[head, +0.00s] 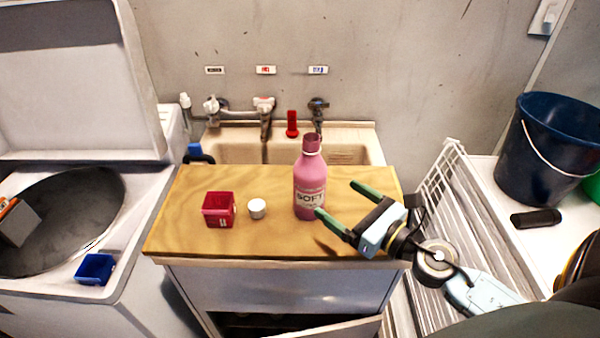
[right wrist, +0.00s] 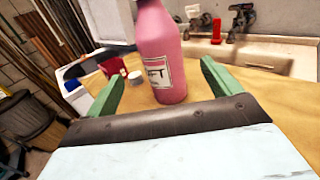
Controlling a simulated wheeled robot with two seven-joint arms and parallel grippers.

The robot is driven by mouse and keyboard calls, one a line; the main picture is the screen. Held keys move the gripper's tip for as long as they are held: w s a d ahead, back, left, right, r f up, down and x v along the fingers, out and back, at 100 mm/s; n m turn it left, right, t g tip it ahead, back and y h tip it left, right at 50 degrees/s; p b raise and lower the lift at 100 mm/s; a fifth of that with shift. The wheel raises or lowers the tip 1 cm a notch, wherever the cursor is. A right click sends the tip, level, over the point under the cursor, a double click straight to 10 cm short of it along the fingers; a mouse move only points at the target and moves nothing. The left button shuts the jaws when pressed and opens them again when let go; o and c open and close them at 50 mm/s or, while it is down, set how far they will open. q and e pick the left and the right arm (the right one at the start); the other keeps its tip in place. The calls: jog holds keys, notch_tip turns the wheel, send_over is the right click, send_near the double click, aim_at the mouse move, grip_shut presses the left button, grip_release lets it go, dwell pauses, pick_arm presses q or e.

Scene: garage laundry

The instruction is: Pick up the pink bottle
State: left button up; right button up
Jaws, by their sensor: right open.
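The pink bottle (head: 310,182) stands upright and uncapped on the wooden counter (head: 200,185), with a label reading "SOFT". My right gripper (head: 336,202) is open just to the right of the bottle, its green fingertips pointing left towards it. In the right wrist view the bottle (right wrist: 162,50) stands ahead, between the directions of the two open fingers (right wrist: 160,85). The fingers do not appear closed on it. My left gripper is not in view.
A red box (head: 219,209) and a white cap (head: 257,208) stand left of the bottle. A sink (head: 235,152) with taps lies behind. A white wire rack (head: 440,210) and a dark blue bucket (head: 548,150) are on the right. An open washer is on the left.

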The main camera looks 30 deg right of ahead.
aim_at(321, 187)
jog(key=p+x, duration=0.2)
jog(key=x, duration=0.1)
jog(key=shift+w+a+r, duration=0.15)
jog(key=shift+r, duration=0.25)
jog(key=shift+f+p+x, duration=0.2)
jog(key=shift+p+x, duration=0.15)
jog(key=shift+x, duration=0.75)
jog(key=shift+w+a, duration=0.1)
jog(key=shift+w, duration=0.2)
jog(key=shift+f+x, duration=0.2)
jog(key=shift+x, duration=0.8)
jog(key=x, duration=0.3)
jog(key=shift+w+f+p, duration=0.1)
jog(key=shift+p, duration=0.25)
jog(key=shift+w, duration=0.15)
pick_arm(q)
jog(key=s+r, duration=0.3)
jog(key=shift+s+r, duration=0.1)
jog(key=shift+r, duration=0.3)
pick_arm(e)
jog(key=shift+c, duration=0.4)
jog(key=c, duration=1.2)
jog(key=shift+c, duration=0.9)
